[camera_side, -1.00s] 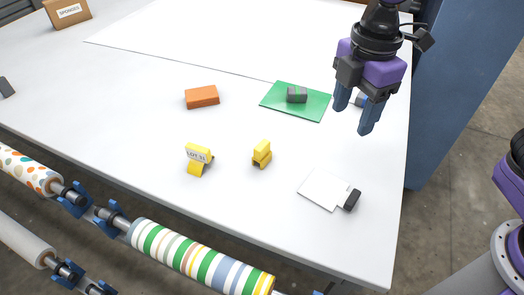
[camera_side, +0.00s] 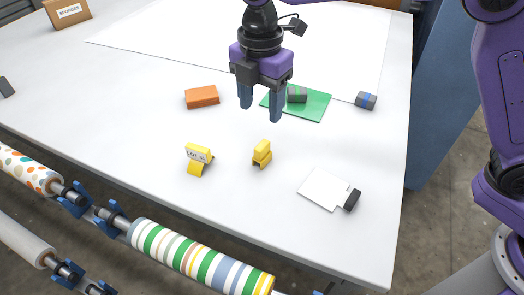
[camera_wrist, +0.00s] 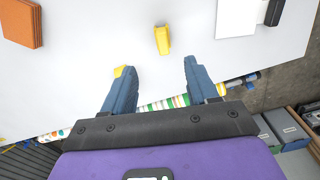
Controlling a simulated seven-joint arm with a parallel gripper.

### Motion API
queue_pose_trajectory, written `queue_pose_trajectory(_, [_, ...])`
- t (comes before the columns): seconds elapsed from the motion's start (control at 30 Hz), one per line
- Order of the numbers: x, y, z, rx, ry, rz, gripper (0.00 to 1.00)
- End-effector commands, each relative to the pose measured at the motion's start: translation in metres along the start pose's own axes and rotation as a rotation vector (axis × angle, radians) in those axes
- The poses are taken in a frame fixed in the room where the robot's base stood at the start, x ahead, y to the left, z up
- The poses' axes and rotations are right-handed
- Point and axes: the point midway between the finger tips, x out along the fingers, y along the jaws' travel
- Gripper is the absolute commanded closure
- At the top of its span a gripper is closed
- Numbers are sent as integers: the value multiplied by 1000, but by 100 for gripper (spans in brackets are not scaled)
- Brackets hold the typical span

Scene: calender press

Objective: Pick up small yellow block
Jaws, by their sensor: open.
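The small yellow block (camera_side: 262,150) stands on the white table, with a darker yellow lower part. It also shows in the wrist view (camera_wrist: 161,40), ahead of and between the fingertips. My gripper (camera_side: 261,112) is open and empty, pointing down above the table behind the block in the side view. Its two blue fingers also show in the wrist view (camera_wrist: 159,66). A yellow lettered tag (camera_side: 198,158) stands left of the block; in the wrist view the left finger hides most of it.
An orange block (camera_side: 202,97) lies at left. A white card (camera_side: 322,189) with a black clip lies to the right. A grey-blue cylinder (camera_side: 366,101) lies at right.

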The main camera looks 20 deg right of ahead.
Motion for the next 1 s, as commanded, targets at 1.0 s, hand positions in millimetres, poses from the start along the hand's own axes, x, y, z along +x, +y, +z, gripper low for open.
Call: queue_pose_trajectory(1.0, [128,-5,-2,2,0,-1,42])
